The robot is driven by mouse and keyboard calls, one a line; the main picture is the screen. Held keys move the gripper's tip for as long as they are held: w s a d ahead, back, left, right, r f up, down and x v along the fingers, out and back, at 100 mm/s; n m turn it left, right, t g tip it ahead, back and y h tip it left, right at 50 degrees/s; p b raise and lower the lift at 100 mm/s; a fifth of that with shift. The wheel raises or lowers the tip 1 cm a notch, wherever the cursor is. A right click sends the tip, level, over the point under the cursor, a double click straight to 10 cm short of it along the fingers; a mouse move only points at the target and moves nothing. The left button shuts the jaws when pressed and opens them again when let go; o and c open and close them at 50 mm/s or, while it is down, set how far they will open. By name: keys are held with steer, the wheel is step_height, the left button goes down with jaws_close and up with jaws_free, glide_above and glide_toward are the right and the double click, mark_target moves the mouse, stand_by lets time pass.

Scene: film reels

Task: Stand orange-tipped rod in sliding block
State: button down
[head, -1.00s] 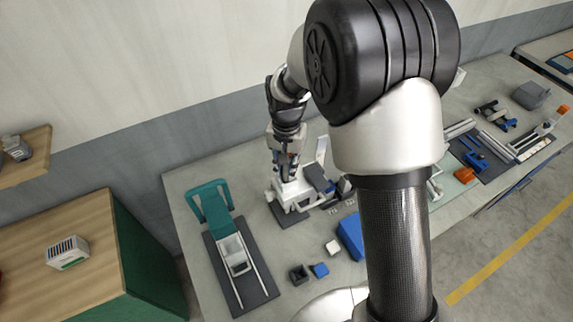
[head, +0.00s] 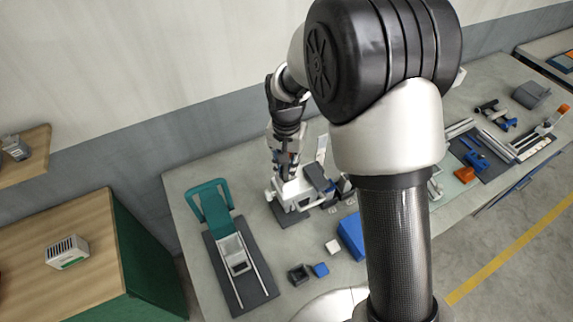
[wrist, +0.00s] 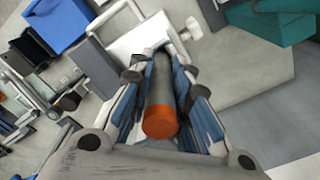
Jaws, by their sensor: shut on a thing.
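My gripper (head: 287,170) is shut on the grey orange-tipped rod (wrist: 163,100). In the wrist view the orange end faces the camera and the grey length runs away between the finger pads. The rod's far end points at a white device (wrist: 143,40), also seen in the head view (head: 294,193) right under my gripper. Whether the rod touches or enters it cannot be told. A light block with a square opening (head: 236,256) sits on two rails on a dark mat to the left; I cannot tell which of these is the sliding block.
A teal bracket (head: 211,205) stands behind the rails. A blue box (head: 351,236), a dark open cube (head: 299,274), a small blue block (head: 321,270) and a white block (head: 333,246) lie to the front. My arm hides the bench's middle.

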steer(key=shift+f+b, duration=0.5)
steer(key=shift+f, duration=0.15)
steer(key=c, duration=1.8)
jaws_free()
steer(key=shift+r+p, duration=3.8)
steer(key=shift+r, duration=1.75)
steer(key=shift+b, duration=0.3)
